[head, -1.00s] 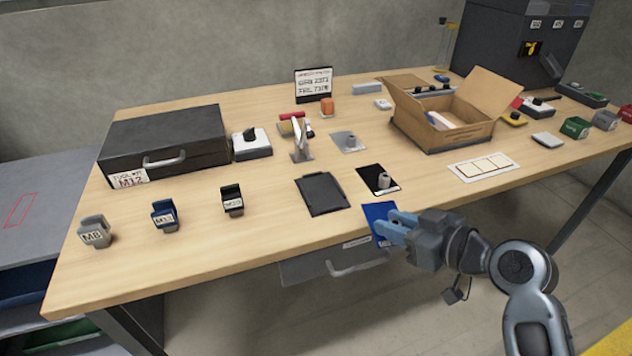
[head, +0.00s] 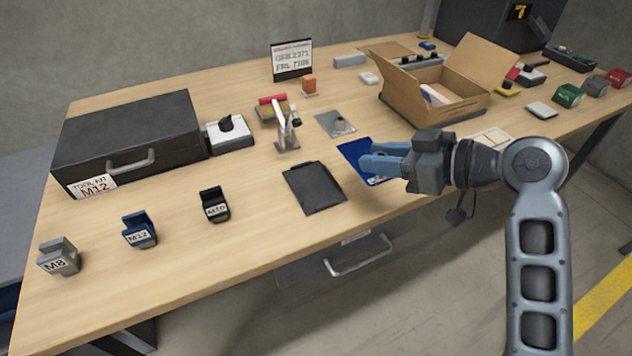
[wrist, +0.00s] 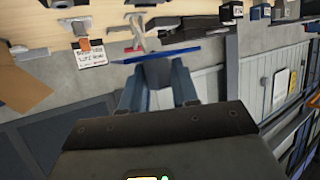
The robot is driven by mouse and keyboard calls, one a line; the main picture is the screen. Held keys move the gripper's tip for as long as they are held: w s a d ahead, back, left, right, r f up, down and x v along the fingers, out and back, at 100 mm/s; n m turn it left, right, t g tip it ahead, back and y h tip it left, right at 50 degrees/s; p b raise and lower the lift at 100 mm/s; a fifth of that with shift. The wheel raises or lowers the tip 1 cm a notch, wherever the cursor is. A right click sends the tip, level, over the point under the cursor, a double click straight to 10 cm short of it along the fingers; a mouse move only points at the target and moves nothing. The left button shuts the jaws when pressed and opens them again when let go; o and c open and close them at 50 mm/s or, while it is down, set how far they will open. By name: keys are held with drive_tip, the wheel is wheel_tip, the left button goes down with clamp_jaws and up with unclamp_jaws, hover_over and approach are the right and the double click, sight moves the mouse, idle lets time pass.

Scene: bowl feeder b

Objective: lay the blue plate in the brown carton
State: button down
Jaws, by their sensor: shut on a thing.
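The blue plate (head: 353,153) is a thin flat sheet held in my gripper (head: 368,163), above the right-hand middle of the table. My gripper is shut on the plate's near edge. In the wrist view the plate shows edge-on as a blue strip (wrist: 172,56) across the fingertips (wrist: 157,72). The brown carton (head: 440,115) stands open to the right and behind the plate, flaps spread, with a pinkish-white item (head: 434,95) inside. The plate is apart from the carton. My gripper hides the tabletop beneath it.
A black plate (head: 314,187) lies left of my gripper and a grey plate (head: 335,124) behind it. A small stand (head: 287,135) rises left of the grey plate. A black tool case (head: 130,140) and labelled holders (head: 140,232) occupy the left. A white card (head: 490,138) lies before the carton.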

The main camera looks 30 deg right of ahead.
hover_over(320, 196)
wheel_tip(320, 196, down, 6)
drive_tip(key=shift+d+f+p, duration=0.1)
drive_tip(key=shift+d+p, duration=0.05)
drive_tip(key=shift+p, duration=0.15)
drive_tip(key=shift+w+f, duration=0.1)
drive_tip(key=shift+f, duration=1.7)
drive_tip(key=shift+f, duration=0.2)
drive_tip(key=c, duration=0.8)
unclamp_jaws()
drive_tip(key=shift+c, duration=0.2)
